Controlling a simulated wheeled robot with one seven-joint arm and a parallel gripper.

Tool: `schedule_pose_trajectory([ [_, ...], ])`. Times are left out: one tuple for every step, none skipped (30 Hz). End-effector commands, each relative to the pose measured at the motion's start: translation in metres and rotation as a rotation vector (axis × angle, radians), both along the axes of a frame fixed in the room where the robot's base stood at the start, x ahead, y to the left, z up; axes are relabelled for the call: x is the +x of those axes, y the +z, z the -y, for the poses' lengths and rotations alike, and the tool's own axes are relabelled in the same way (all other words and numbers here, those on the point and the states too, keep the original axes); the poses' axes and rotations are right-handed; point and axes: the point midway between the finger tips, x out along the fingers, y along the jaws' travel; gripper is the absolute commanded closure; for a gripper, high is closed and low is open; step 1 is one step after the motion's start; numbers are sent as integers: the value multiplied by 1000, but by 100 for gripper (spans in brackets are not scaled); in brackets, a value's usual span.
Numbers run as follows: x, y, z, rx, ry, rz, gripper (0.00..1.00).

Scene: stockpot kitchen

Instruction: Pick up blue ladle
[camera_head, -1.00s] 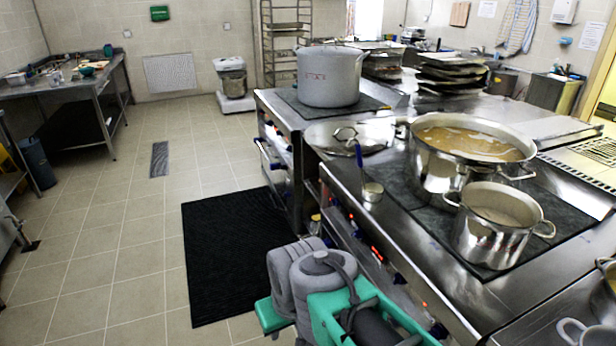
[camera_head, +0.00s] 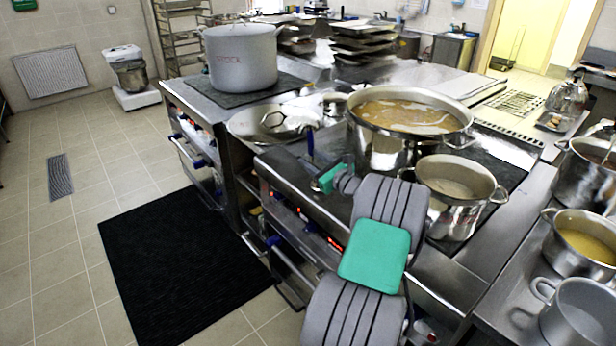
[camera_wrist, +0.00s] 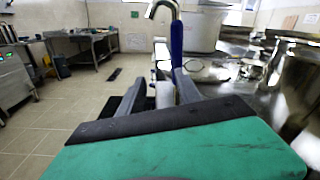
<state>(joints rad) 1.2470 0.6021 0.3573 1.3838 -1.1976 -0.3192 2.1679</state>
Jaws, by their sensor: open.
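The blue ladle (camera_head: 310,142) stands upright near the front edge of the stove in the head view, just beyond my gripper. Its lower part and cup are hidden behind my arm there. In the wrist view its blue handle (camera_wrist: 177,45) rises with a metal hook at the top, close to the right finger. My gripper (camera_wrist: 160,88) is open, with both dark fingers pointing toward the ladle. I cannot tell whether the handle is between the fingers or just past them. No grip on the ladle shows.
A large steel pot of soup (camera_head: 362,135) and a smaller pot (camera_head: 447,222) stand right of the ladle. A lid (camera_head: 262,127) lies behind it, and a big stockpot (camera_head: 240,62) stands farther back. The floor to the left is clear around a black mat (camera_head: 175,265).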

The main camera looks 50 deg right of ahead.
Motion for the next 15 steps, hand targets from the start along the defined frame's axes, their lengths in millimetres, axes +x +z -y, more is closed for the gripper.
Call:
schedule_pose_trajectory([
  [-3,-1,5,24,-9,16,59],
  [-3,-1,7,33,-12,22,59],
  [1,0,8,39,-11,26,59],
  [5,0,8,40,-9,28,59],
  [10,1,7,40,-7,28,59],
  [17,1,7,39,-5,27,59],
  [23,1,6,39,-2,27,59],
  [28,1,5,39,1,26,59],
  [34,1,5,38,3,25,59],
  [40,1,5,38,4,25,59],
  [46,2,5,38,5,24,59],
  [54,2,5,39,6,24,59],
  [60,2,6,38,6,24,59],
  [65,1,7,38,5,24,59],
  [71,1,8,38,4,25,59],
])
